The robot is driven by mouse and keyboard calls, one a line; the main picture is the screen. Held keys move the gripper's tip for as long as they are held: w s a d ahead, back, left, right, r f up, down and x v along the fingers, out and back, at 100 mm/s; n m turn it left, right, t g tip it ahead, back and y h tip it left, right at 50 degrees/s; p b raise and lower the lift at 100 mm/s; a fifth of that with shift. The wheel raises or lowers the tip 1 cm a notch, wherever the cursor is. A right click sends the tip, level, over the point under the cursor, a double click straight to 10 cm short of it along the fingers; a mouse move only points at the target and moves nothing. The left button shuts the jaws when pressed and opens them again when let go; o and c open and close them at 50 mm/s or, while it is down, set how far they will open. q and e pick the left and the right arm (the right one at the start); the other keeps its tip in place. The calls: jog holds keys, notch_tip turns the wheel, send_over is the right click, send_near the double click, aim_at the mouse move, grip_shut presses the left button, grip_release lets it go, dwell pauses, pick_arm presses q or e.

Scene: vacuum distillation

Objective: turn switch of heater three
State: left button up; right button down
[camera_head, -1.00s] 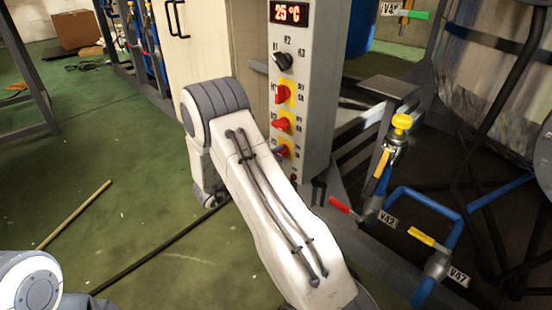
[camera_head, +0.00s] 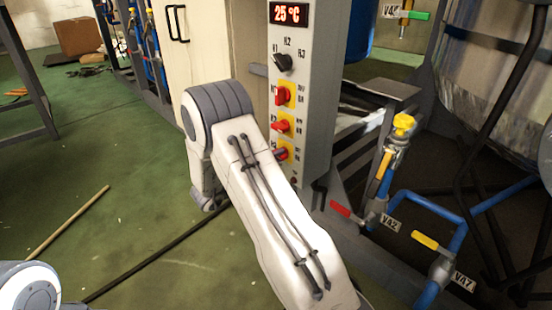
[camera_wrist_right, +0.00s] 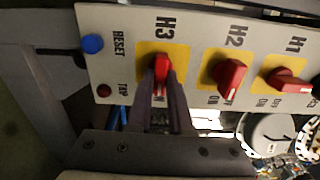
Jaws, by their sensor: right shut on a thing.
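The heater panel (camera_head: 313,118) is a tall grey box with red switches on yellow plates. The H3 switch (camera_wrist_right: 162,65) is red and stands nearly upright in the right wrist view; in the head view the lowest red switch (camera_head: 281,153) is partly behind my forearm. My right gripper (camera_wrist_right: 163,82) is shut on the H3 switch, a finger on each side. The H2 switch (camera_wrist_right: 230,75) is slanted and the H1 switch (camera_wrist_right: 288,81) lies closer to level in the wrist view. My left gripper is out of view; only part of that arm shows.
A blue RESET button (camera_wrist_right: 92,44) and a dark red button (camera_wrist_right: 104,91) sit beside H3. A black selector (camera_head: 284,61) and a 25 °C display (camera_head: 289,14) are higher up. Valves V42 (camera_head: 388,222) and V47 (camera_head: 440,268) stand at the right.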

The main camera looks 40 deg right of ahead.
jog(key=c, duration=0.8)
grip_release()
jog(key=shift+s+a+p, duration=0.15)
jog(key=shift+a+p, duration=0.55)
jog(key=shift+a, duration=1.05)
jog(key=shift+s+a+p, duration=0.15)
jog(key=shift+a+p, duration=0.6)
jog(key=shift+a, duration=1)
jog(key=shift+s+a+p, duration=0.15)
jog(key=shift+a+p, duration=0.55)
jog(key=shift+a, duration=1.05)
